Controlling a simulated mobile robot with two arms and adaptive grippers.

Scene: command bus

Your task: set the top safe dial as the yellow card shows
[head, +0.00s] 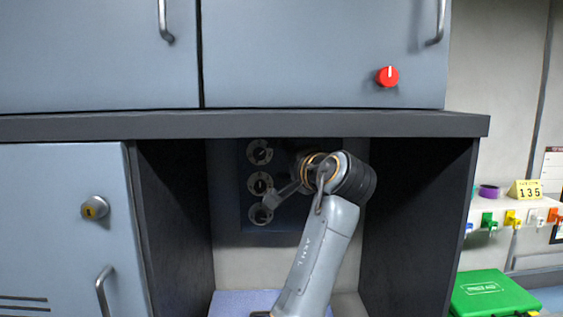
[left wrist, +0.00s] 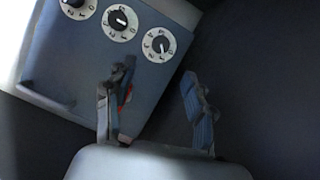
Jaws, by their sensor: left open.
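My left gripper (head: 271,200) is in front of the lower dials, with a finger overlapping the bottom one. In the left wrist view it (left wrist: 156,73) is open and empty, apart from the dials. The yellow card (head: 525,190) stands at the right and reads 135. My right gripper is not in view.
Dark recess walls (head: 414,210) stand close on both sides. The counter (head: 240,124) overhangs above. A locker (head: 60,240) is at left. A red knob (head: 387,76) is on the upper cabinet. A green case (head: 492,292) lies at lower right.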

